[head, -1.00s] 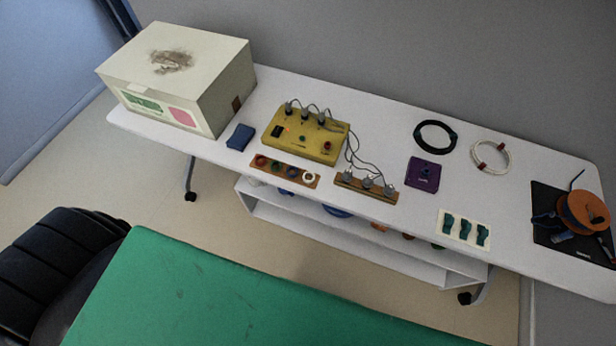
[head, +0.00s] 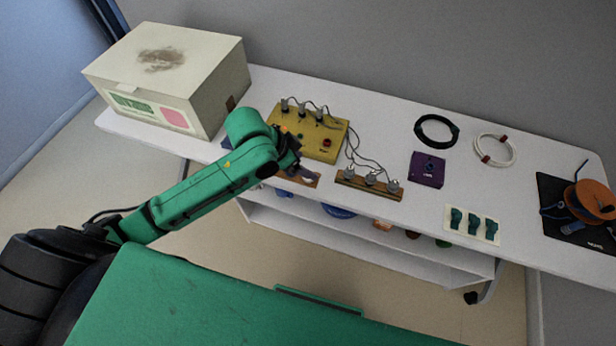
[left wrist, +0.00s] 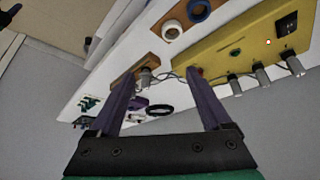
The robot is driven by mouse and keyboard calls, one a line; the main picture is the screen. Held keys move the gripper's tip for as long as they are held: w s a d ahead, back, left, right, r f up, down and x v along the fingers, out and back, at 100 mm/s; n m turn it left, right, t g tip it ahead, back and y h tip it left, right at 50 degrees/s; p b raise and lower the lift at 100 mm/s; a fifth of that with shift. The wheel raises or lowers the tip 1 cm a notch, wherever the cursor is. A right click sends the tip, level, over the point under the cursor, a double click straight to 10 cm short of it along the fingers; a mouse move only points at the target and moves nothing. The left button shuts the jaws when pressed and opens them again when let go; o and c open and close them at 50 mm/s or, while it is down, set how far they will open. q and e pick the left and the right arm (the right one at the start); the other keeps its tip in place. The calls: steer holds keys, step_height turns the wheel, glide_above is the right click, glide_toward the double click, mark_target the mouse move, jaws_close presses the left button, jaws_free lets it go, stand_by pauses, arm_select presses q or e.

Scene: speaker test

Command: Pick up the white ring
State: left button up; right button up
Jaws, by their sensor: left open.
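The white ring (left wrist: 172,37) sits on a narrow brown wooden board (left wrist: 182,14), beside a blue ring (left wrist: 199,11), in the left wrist view. In the head view my left gripper (head: 303,172) is over the right end of that board and hides most of the rings. In the left wrist view my left gripper (left wrist: 163,88) is open, with nothing between its two fingers. The white ring lies beyond the fingertips, apart from them. My right gripper is not in view.
A yellow box with plugs (head: 333,146) stands just behind the board. A wooden strip with grey plugs (head: 354,182) lies to the right, then a purple box (head: 427,169). A black coil (head: 436,145) and white cable coil (head: 494,164) lie farther right. A large carton (head: 215,95) stands left.

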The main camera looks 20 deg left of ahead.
arm_select(q)
steer(key=a+r+m+g, duration=0.1)
steer(key=a+r+g, duration=0.1)
steer(key=a, duration=0.2)
steer(key=shift+y, duration=0.4)
steer(key=x, duration=0.9)
steer(key=w+p+x, duration=0.1)
steer(key=x, duration=0.3)
steer(key=shift+w+d+f, duration=0.1)
steer(key=shift+d+f, duration=0.05)
steer(key=shift+d, duration=0.05)
steer(key=c, duration=1.1)
